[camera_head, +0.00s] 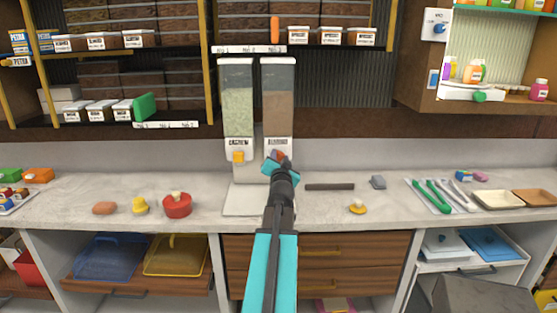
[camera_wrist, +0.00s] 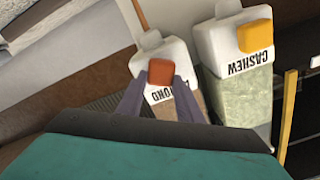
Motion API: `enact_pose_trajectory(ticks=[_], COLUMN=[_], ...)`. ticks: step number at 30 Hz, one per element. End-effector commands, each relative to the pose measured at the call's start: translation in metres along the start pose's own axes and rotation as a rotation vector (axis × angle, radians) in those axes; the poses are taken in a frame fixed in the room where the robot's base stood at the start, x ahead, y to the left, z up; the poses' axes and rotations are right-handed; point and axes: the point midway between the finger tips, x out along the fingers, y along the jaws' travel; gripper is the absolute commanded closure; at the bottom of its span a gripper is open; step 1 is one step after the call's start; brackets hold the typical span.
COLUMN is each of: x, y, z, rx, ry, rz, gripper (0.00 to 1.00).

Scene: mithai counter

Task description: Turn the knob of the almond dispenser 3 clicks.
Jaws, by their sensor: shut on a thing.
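The almond dispenser (camera_head: 278,95) is the right one of a pair on the counter, a clear tube with brown contents. Its label is partly readable in the wrist view. Its red-brown knob (camera_wrist: 161,73) sits between the two dark fingers of my gripper (camera_wrist: 160,82), which are shut on it. In the head view my gripper (camera_head: 279,158) is at the dispenser's front and hides most of the knob. The knob looks tilted against the dispenser's face in the wrist view, but its exact turn is hard to tell.
The cashew dispenser (camera_head: 238,100), with a yellow knob (camera_head: 239,157), stands close on the left. A dark bar (camera_head: 330,187) lies on the counter to the right. A red pot (camera_head: 177,205) and a yellow item (camera_head: 140,205) are to the left. Shelves stand behind.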

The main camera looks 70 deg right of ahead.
Motion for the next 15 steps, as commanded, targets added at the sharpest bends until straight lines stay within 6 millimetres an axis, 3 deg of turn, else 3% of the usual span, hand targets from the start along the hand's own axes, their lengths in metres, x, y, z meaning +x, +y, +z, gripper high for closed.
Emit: enact_pose_trajectory(ticks=[15], x=[0.0009], y=[0.0057], z=[-0.0031], rx=[0.490], ry=[0.010], rz=[0.000], gripper=[0.90])
